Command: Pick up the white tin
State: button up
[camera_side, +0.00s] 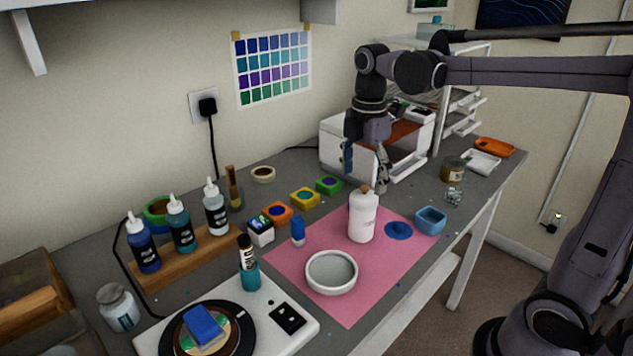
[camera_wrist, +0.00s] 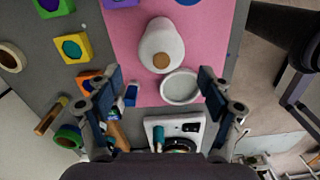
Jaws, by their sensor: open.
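The white tin (camera_side: 331,286) is a round, shallow, open vessel with a pale grey inside, standing upright on the pink mat (camera_side: 300,254). In the wrist view the tin (camera_wrist: 181,88) shows between the fingers, nearer the right one, well below them. My gripper (camera_side: 365,168) is open and empty, raised high above the table and behind the tin in the side view. Its two fingers also show spread wide in the wrist view (camera_wrist: 160,88). Nothing touches the tin.
A white bottle (camera_side: 362,217) with a brown cap stands close to the tin. The mat's front is clear.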

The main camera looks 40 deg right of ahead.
aim_at(363, 187)
notch_tip(363, 187, down, 5)
jog(key=shift+f, duration=0.1)
jog(key=shift+s+d+f, duration=0.1)
jog(key=shift+d+f, duration=0.1)
jog(key=shift+f, duration=1.1)
jog(key=shift+d+f, duration=0.15)
jog(key=shift+f, duration=1.1)
jog(key=c, duration=1.3)
